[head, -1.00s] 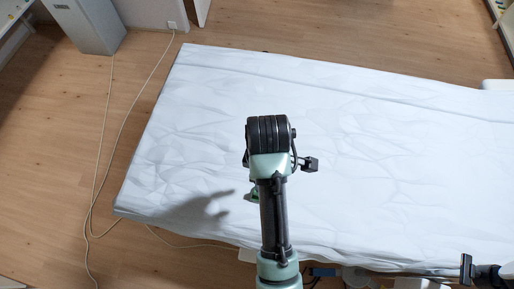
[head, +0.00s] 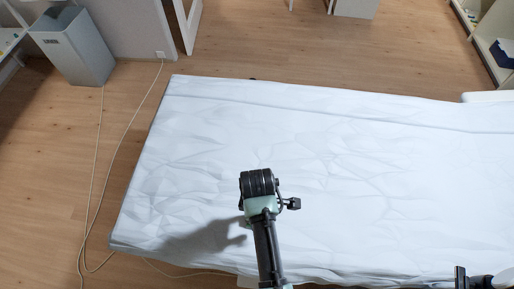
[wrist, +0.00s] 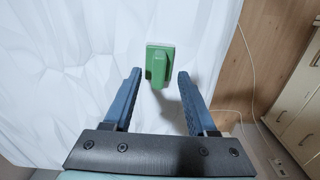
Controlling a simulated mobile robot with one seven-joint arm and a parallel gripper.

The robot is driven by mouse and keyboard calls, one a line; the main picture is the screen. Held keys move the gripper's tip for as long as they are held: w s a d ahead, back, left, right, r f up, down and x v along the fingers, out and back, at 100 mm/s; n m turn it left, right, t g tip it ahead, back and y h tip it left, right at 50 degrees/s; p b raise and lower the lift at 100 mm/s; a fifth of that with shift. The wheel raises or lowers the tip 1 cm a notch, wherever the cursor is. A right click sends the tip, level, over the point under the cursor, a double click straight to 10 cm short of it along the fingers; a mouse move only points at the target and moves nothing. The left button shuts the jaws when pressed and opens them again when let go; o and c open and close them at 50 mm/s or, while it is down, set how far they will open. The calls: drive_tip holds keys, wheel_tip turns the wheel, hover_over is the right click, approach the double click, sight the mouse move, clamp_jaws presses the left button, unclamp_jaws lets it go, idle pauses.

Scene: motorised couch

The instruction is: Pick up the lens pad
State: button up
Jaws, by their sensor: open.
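The lens pad appears to be the small green block (wrist: 159,63) in the wrist view. It is against the white sheet, ahead of my fingers and in line with the gap between them. My gripper (wrist: 160,74) has its two blue fingers spread apart, with nothing clasped between them. I cannot tell how far the fingertips are from the block. In the head view my arm reaches over the near part of the white-covered couch (head: 360,170), and my gripper and the pad are not clearly visible there.
The sheet is creased and otherwise largely bare. A grey bin (head: 75,47) stands on the wooden floor (head: 60,190) at the upper left. A pale cable (head: 112,165) runs along the floor beside the couch. Open shelves (head: 490,40) stand at the upper right.

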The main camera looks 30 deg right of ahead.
drive_tip(key=shift+f, duration=1.55)
clamp_jaws()
